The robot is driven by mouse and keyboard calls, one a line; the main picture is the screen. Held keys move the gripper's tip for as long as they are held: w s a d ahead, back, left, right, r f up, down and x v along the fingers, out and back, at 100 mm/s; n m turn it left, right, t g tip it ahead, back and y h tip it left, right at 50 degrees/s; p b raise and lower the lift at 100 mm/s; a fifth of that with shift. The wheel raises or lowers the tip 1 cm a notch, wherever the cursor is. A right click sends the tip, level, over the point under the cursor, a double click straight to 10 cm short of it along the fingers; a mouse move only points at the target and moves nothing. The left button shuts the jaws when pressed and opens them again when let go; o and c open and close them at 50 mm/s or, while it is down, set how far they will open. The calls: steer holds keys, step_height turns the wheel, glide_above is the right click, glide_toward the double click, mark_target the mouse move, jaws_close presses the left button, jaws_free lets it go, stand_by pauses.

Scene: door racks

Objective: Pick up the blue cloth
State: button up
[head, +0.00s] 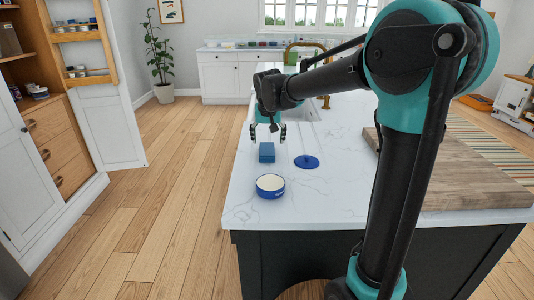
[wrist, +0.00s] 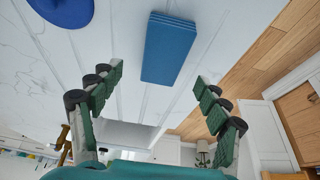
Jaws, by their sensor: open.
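The blue cloth (head: 267,152) is a folded block lying on the white marble counter, near its left edge in the head view. In the wrist view the cloth (wrist: 168,48) shows layered folds at one end and lies beyond the fingertips, between the lines of the two fingers. My gripper (head: 269,132) is above and just behind the cloth in the head view. In the wrist view my gripper (wrist: 157,82) has its fingers spread wide with nothing between them. No contact with the cloth shows.
A round blue lid (head: 306,162) lies right of the cloth. A blue tin with a pale top (head: 270,187) stands nearer. A wooden board (head: 455,175) covers the counter's right side. A sink (head: 300,113) with a brass faucet (head: 325,101) is behind. Open floor lies left.

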mark_target(267, 149)
steer(key=x, duration=0.5)
steer(key=shift+s+a, duration=0.15)
steer(key=shift+a, duration=0.1)
steer(key=shift+c, duration=0.3)
steer(key=c, duration=1.2)
steer(key=shift+o, duration=0.2)
step_height(267, 149, up, 20)
